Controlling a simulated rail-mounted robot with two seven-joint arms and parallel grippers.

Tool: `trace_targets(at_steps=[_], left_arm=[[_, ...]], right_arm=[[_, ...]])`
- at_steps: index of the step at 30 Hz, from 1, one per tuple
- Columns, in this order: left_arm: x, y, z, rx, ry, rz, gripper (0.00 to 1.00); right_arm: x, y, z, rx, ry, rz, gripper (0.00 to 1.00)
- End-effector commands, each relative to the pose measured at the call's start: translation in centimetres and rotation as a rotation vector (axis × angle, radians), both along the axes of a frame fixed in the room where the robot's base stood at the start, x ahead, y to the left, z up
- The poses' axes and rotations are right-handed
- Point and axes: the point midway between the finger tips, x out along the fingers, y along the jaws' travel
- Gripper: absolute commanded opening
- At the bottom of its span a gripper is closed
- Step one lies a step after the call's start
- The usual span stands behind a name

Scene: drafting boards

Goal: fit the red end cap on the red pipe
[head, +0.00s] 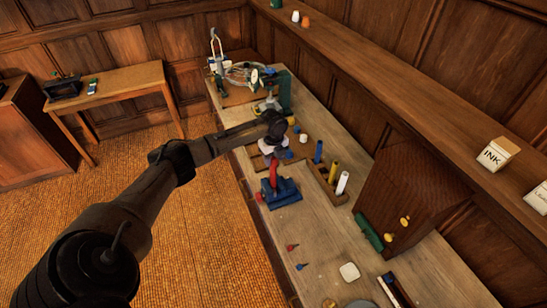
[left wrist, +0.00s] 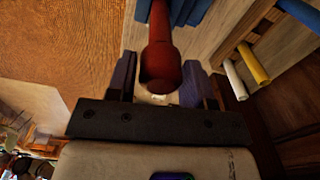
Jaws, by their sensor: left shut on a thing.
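The red pipe (head: 273,180) stands up from a blue vise (head: 283,194) on the long bench in the head view. In the left wrist view the pipe (left wrist: 160,17) runs down from the top edge, with the blue vise (left wrist: 184,10) behind it. My left gripper (head: 273,152) is over the pipe's upper end. It is shut on the wider red end cap (left wrist: 161,66), which shows between its fingers in the left wrist view. The cap lines up with the pipe there; whether it is seated or only in front of the pipe I cannot tell. My right gripper is not in view.
A wooden rack (head: 325,184) with blue (head: 318,151), yellow (head: 333,172) and white (head: 342,183) pipes stands right of the vise. A brown cabinet (head: 415,195) is beyond it. Small red (head: 292,247) and blue (head: 301,266) items lie nearer. Bench surface between them is clear.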

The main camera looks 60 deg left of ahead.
Motion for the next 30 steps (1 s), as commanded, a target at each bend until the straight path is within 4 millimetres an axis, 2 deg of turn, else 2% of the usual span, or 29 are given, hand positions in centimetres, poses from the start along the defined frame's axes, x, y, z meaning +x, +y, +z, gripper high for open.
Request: trace_targets(at_steps=[30], left_arm=[[0.0, 0.0, -2.3, 0.0, 0.0, 0.0, 0.24]], right_arm=[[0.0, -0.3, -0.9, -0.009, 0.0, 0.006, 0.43]])
